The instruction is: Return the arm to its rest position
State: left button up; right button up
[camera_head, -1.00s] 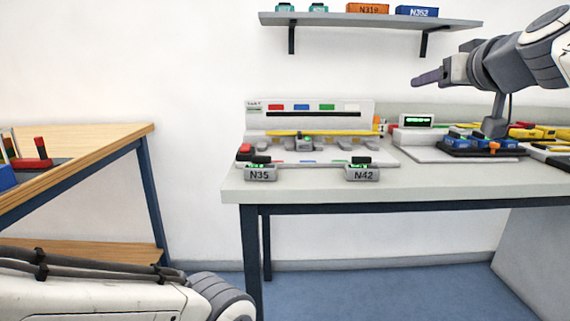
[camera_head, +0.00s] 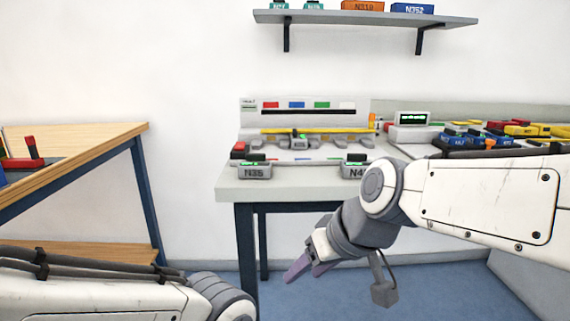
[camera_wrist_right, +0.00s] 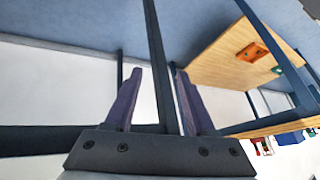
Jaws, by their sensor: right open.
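My right arm reaches in from the right of the head view, its white forearm crossing in front of the grey workbench (camera_head: 285,190). My right gripper (camera_head: 308,268) points down and to the left below the bench's front edge. It is open and empty, and its two purple fingers stand apart in the right wrist view (camera_wrist_right: 155,105). My left arm's white link and grey joint lie at the lower left of the head view, but its gripper is outside the picture.
The labelled grey block N35 (camera_head: 255,170) and a second one (camera_head: 352,170), partly behind my right arm, stand at the bench's front edge. A wooden table (camera_head: 85,150) stands on the left, a wall shelf (camera_head: 365,18) above. Blue floor (camera_head: 300,300) is clear between the tables.

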jog(key=s+f+n+g+h, duration=0.1)
jog(key=s+f+g+h, duration=0.1)
jog(key=s+f, duration=0.5)
jog(key=s+f+n+g+h, duration=0.25)
jog(key=s+f, duration=0.35)
jog(key=s, duration=0.4)
notch_tip(320, 180, up, 38)
jog(key=d+p, duration=0.1)
jog(key=p, duration=3.6)
jog(key=shift+r+m+y+p, duration=0.2)
jog(key=shift+m+y+p, duration=0.2)
jog(key=shift+m+y, duration=0.05)
